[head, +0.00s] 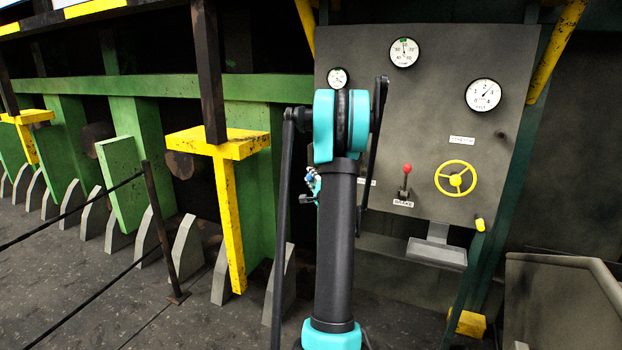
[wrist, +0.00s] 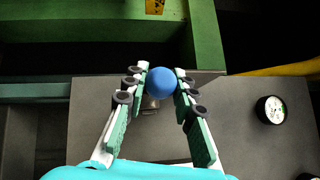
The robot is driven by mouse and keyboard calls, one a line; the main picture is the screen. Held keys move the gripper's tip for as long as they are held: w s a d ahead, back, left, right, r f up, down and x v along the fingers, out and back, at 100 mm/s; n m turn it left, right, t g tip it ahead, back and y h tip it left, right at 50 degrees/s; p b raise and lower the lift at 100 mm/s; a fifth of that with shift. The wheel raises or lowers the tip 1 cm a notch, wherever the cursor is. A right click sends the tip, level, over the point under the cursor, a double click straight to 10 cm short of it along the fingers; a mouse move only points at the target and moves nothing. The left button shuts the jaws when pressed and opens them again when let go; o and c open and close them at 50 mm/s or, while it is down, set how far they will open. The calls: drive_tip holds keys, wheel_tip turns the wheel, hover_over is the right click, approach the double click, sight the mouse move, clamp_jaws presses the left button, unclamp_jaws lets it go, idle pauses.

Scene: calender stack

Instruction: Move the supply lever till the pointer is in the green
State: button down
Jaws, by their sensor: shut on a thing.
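In the wrist view my gripper (wrist: 162,84) is shut on a blue ball knob (wrist: 161,83), one finger on each side. A short metal piece shows just below the knob; the rest of its lever is hidden. In the head view my arm hides the knob and most of the gripper. The grey panel (head: 440,120) carries a small gauge (head: 338,78) with a green mark at its top and a larger gauge (head: 404,52), also green at the top, its needle roughly upright. Which gauge belongs to the knob I cannot tell. A gauge (wrist: 271,110) shows in the wrist view.
Right of my arm are a red-knobbed lever (head: 406,180), a yellow handwheel (head: 455,178) and a third gauge (head: 483,95). A grey ledge (head: 437,253) juts out below. Green beams and a yellow post (head: 229,210) stand left.

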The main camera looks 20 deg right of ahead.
drive_tip(key=shift+r, duration=0.1)
drive_tip(key=shift+w+d+r+m+g, duration=0.15)
drive_tip(key=shift+r+m+g, duration=0.65)
drive_tip(key=shift+r, duration=0.55)
drive_tip(key=shift+w+d+r+m+g, duration=0.15)
drive_tip(key=shift+r+m+g, duration=0.2)
drive_tip(key=shift+r, duration=0.3)
drive_tip(key=shift+w+d+r+m+g, duration=0.15)
drive_tip(key=shift+r+m+g, duration=0.15)
drive_tip(key=shift+r, duration=0.3)
drive_tip(key=shift+s, duration=0.1)
drive_tip(key=c, duration=1.2)
unclamp_jaws()
drive_tip(key=shift+s, duration=0.1)
drive_tip(key=s+a+r, duration=0.1)
drive_tip(key=s, duration=1)
drive_tip(key=shift+s+r, duration=0.25)
drive_tip(key=shift+s, duration=0.1)
